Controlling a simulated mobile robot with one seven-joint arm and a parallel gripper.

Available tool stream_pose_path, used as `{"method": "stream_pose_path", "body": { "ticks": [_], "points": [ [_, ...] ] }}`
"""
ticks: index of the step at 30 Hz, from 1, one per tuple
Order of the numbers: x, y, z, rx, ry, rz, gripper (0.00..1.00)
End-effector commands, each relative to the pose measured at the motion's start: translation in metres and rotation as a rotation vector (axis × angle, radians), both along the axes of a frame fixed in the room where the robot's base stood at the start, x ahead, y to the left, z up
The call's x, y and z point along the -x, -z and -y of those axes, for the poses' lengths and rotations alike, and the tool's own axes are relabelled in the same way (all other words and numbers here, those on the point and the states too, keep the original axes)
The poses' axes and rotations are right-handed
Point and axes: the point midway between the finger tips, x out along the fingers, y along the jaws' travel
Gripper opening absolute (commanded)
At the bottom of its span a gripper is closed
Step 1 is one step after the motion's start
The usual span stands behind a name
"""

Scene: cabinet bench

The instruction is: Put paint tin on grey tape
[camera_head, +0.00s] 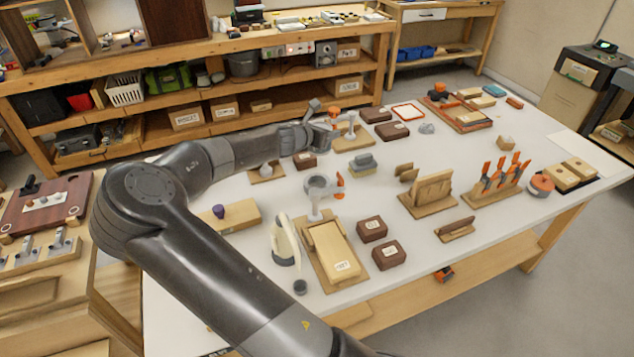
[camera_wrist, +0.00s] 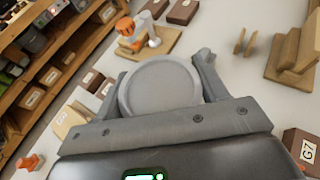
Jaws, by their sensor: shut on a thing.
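My gripper (camera_head: 322,117) is above the far half of the white table. In the wrist view my gripper (camera_wrist: 166,85) is shut on a round grey thing with a raised rim, which I take to be the paint tin (camera_wrist: 160,88). The tin sits between the two fingers, seen from its flat end; its sides are mostly hidden.
A board with an orange-topped tool (camera_head: 350,135) is close to my gripper. Brown boxes (camera_head: 392,130) stand beyond it. Wooden holders (camera_head: 430,193) and an orange-handled tool rack (camera_head: 497,185) are to the right. Bare white table (camera_head: 460,155) lies between them.

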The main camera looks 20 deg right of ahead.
Motion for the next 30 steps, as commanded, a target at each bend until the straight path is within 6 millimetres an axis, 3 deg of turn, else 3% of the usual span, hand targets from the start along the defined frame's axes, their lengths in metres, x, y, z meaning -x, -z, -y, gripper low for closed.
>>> {"method": "stream_pose_path", "body": {
  "ticks": [1,24,30],
  "points": [
    [-0.004,-0.002,-0.009,-0.003,0.005,0.002,0.34],
    [-0.003,0.088,-0.006,0.002,0.008,-0.003,0.34],
    [-0.002,0.098,-0.006,0.000,0.008,-0.002,0.34]
  ]
}}
